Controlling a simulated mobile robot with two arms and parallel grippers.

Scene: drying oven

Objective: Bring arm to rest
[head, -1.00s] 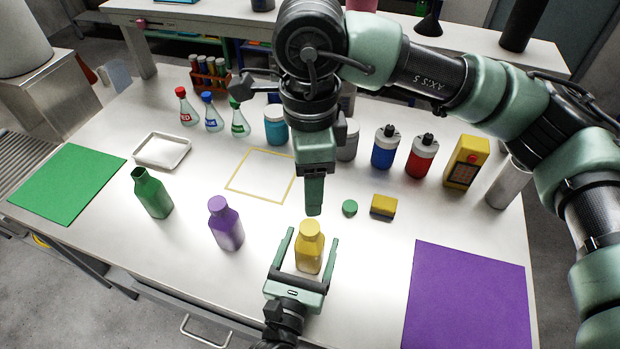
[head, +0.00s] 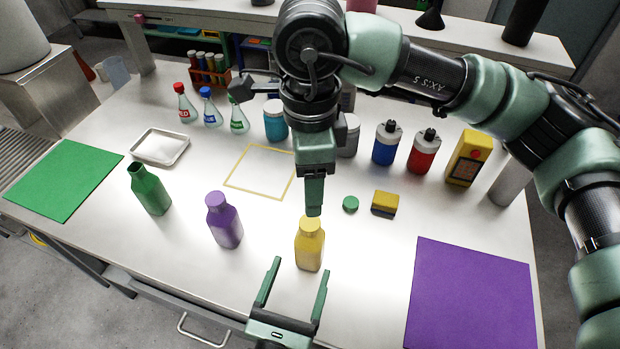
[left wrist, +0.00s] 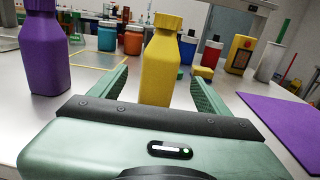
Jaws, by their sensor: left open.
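My left gripper (head: 298,280) is open and empty near the front edge of the table. A yellow bottle (head: 309,247) with a yellow cap stands upright just beyond its fingertips. In the left wrist view the yellow bottle (left wrist: 160,70) shows between the open fingers (left wrist: 158,88), farther out. My right gripper (head: 314,205) hangs pointing down, its tip over or behind the yellow cap in the head view. Its fingers overlap from this side, so its opening is hidden.
A capped purple bottle (head: 223,222) and an open green bottle (head: 150,190) stand to the left. A small green cap (head: 350,204) and a yellow block (head: 384,203) lie to the right. A purple mat (head: 470,295) covers the right front. Flasks and jars stand behind.

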